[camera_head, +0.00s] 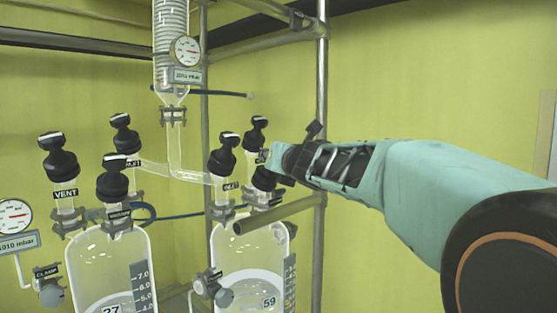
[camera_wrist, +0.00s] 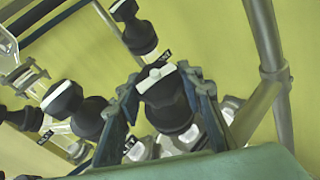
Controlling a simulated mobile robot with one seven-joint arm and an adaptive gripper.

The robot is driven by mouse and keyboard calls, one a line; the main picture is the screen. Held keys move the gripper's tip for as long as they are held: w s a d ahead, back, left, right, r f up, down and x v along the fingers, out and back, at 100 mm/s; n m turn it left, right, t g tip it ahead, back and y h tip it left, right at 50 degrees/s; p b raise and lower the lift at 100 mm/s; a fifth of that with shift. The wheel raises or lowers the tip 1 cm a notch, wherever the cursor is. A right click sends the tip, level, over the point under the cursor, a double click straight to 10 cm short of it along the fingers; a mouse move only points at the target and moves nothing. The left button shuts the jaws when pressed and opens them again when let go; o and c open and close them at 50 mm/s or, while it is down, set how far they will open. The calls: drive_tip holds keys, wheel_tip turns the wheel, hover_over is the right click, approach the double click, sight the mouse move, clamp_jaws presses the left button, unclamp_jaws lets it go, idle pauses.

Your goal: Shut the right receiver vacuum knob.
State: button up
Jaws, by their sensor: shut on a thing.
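The right receiver (camera_head: 250,255) is a clear glass vessel with several black knobs on its top. My gripper (camera_head: 276,168) reaches in from the right and is shut on the right-hand black knob (camera_head: 264,180) of this receiver. In the wrist view, the two fingers of my gripper (camera_wrist: 160,108) stand on either side of that knob (camera_wrist: 168,105), which has a white bar on its top. The label by it is partly hidden and I cannot read it. Two other black knobs, left (camera_head: 222,158) and back (camera_head: 256,134), stand close by.
The left receiver (camera_head: 105,265) bears more black knobs, one labelled VENT (camera_head: 58,160). A glass condenser (camera_head: 171,45) with a gauge (camera_head: 187,50) rises behind. A metal frame post (camera_head: 320,110) and a horizontal bar (camera_head: 280,214) stand close to my gripper.

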drive_tip(key=shift+d+m+h, duration=0.1)
drive_tip(key=shift+m+h, duration=0.4)
drive_tip(key=shift+r+m+h, duration=0.1)
drive_tip(key=shift+m+h, duration=1)
drive_tip(key=shift+h, duration=0.1)
drive_tip(key=shift+a+m+p, duration=0.2)
drive_tip(key=shift+m+p, duration=0.1)
drive_tip(key=m+h+p, duration=0.2)
drive_tip(key=m+g+h+p, duration=0.1)
drive_tip(key=h+p, duration=0.1)
drive_tip(key=shift+r+m+g+p, duration=0.3)
drive_tip(key=shift+r+m+p, duration=0.05)
drive_tip(key=shift+m+p, duration=0.05)
drive_tip(key=m+g+h+p, duration=0.2)
drive_tip(key=m+h+p, duration=0.1)
drive_tip(key=p, duration=0.4)
drive_tip(key=shift+m+p, duration=0.3)
drive_tip(key=shift+m, duration=0.1)
drive_tip(key=m+g+h+p, duration=0.1)
drive_tip(key=p, duration=0.1)
drive_tip(key=m+g+p, duration=0.1)
drive_tip(key=shift+f+m+g+h+p, duration=0.35)
drive_tip(key=shift+m+g+h, duration=0.05)
drive_tip(key=shift+d, duration=0.1)
